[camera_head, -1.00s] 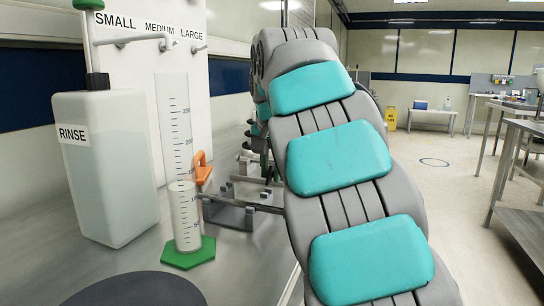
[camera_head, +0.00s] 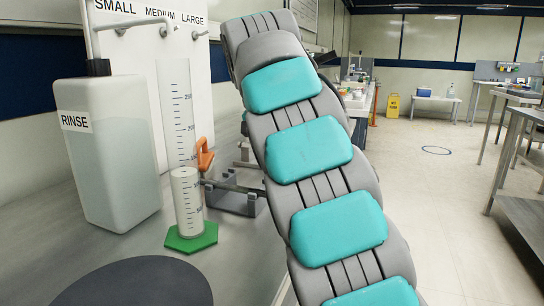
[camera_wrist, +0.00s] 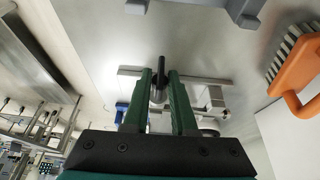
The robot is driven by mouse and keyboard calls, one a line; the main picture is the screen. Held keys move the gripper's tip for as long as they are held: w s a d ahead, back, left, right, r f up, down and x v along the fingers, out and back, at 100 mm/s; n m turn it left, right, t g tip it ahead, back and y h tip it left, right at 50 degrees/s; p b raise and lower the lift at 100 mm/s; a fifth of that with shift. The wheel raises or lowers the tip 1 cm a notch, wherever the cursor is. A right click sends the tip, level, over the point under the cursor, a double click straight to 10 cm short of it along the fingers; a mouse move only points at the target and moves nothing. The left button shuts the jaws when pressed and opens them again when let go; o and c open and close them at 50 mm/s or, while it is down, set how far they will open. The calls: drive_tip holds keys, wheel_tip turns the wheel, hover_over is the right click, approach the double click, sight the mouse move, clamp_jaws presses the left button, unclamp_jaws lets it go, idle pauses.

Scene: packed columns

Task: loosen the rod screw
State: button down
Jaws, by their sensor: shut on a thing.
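In the wrist view, my gripper (camera_wrist: 161,80) has its two green fingers close together around a small metal and black part (camera_wrist: 158,92), which looks like the rod screw. Its dark upper end shows between the fingertips; the finger sides hide the rest. A pale metal bar (camera_wrist: 203,82) runs across behind the fingers, with a block-like clamp (camera_wrist: 216,98) to the right. In the head view, my arm hides the gripper and the screw.
An orange-handled brush (camera_wrist: 290,75) is at the right of the wrist view. A blue part (camera_wrist: 122,112) is left of the fingers. In the head view, a RINSE bottle (camera_head: 112,160) and measuring cylinders on a green base (camera_head: 191,238) stand on the bench left of my arm.

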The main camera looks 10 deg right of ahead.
drive_tip(key=c, duration=0.7)
unclamp_jaws()
drive_tip(key=shift+c, duration=0.2)
drive_tip(key=shift+s+d+y, duration=0.1)
drive_tip(key=shift+y, duration=0.2)
